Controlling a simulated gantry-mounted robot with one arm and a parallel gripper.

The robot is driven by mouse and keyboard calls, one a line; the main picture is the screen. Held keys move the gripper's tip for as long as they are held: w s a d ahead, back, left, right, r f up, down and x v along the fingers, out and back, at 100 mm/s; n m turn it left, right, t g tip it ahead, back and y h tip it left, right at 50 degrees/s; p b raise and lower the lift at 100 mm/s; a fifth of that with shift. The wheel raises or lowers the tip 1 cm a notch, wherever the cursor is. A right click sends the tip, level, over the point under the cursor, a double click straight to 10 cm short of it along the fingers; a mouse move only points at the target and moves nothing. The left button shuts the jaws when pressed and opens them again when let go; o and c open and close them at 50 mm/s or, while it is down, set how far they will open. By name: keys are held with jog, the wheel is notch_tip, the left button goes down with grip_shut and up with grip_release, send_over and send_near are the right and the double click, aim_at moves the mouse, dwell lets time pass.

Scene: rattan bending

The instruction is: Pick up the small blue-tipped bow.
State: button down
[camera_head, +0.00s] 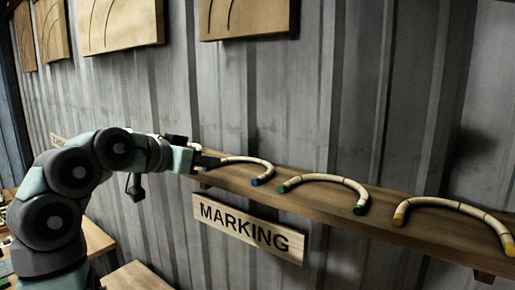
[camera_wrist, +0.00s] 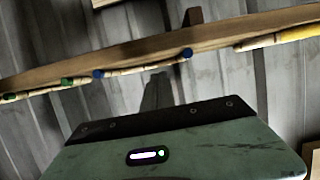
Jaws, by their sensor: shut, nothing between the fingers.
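The blue-tipped bow (camera_head: 252,163) is a pale curved rattan piece with dark bands, lying on the wooden shelf (camera_head: 300,203). One blue tip shows at its right end in the head view; its left part is partly hidden behind my gripper. In the wrist view the bow (camera_wrist: 140,68) is seen edge-on with both blue tips visible. My gripper (camera_head: 217,161) is at the bow's left side, shut and empty. In the wrist view its dark fingers (camera_wrist: 158,80) reach up toward the bow between its tips. I cannot tell whether they touch it.
A green-tipped bow (camera_head: 322,179) lies just right of the blue-tipped one, and a larger yellow-tipped bow (camera_head: 450,205) lies farther right. A corrugated metal wall (camera_head: 350,80) stands close behind the shelf. A MARKING sign (camera_head: 248,228) hangs below it.

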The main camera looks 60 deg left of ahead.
jog(key=p, duration=0.5)
send_over(241, 165)
jog(key=shift+s+d+r, duration=0.15)
jog(key=shift+d+r, duration=0.1)
jog(key=shift+d, duration=0.1)
jog(key=shift+a+f+p, duration=0.15)
jog(key=shift+f+p, duration=0.05)
jog(key=shift+p, duration=0.15)
jog(key=shift+f, duration=0.3)
jog(key=shift+f+b, duration=0.4)
jog(key=shift+f, duration=0.2)
